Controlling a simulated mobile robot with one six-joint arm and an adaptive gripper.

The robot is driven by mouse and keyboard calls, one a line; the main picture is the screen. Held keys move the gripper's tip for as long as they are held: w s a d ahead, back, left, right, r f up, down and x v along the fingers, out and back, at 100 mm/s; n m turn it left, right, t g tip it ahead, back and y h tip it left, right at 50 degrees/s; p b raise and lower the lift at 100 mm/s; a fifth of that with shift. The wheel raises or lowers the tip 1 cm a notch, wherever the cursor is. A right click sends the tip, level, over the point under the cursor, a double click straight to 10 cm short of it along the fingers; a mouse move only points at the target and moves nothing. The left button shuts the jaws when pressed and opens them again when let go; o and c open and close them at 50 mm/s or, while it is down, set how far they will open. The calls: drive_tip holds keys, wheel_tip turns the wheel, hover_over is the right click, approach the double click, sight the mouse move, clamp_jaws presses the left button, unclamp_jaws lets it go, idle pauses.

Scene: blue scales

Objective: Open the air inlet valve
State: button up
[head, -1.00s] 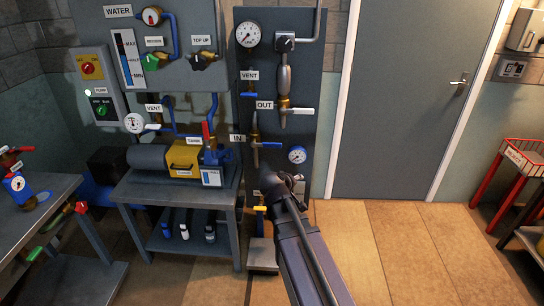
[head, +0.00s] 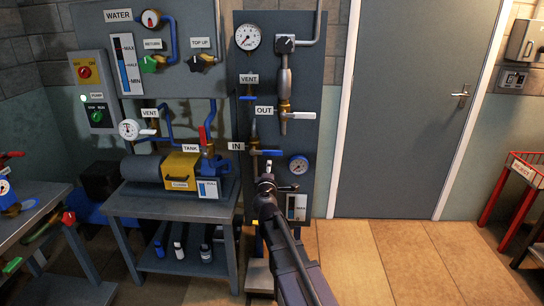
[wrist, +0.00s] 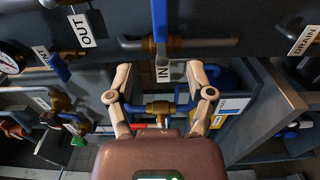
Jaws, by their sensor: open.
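The air inlet valve, beside the IN label (head: 237,146), sits low on the dark panel in the head view. Its blue lever (head: 268,152) points sideways to the right from a brass body. My gripper (head: 268,178) is just below and in front of this lever, empty. I cannot tell the exact gap.
The OUT valve (head: 299,115) with a pale lever is above. A round gauge (head: 299,165) is close to the right of my gripper. A pump bench (head: 170,206) stands at left. Floor (head: 400,260) in front of the grey door (head: 400,110) is clear.

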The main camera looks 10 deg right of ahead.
sight(272, 153)
drive_tip(key=shift+w, duration=0.1)
drive_tip(key=x, duration=1.3)
drive_tip(key=shift+w+d, duration=0.15)
drive_tip(key=shift+w, duration=0.1)
drive_tip(key=shift+c, duration=0.2)
clamp_jaws()
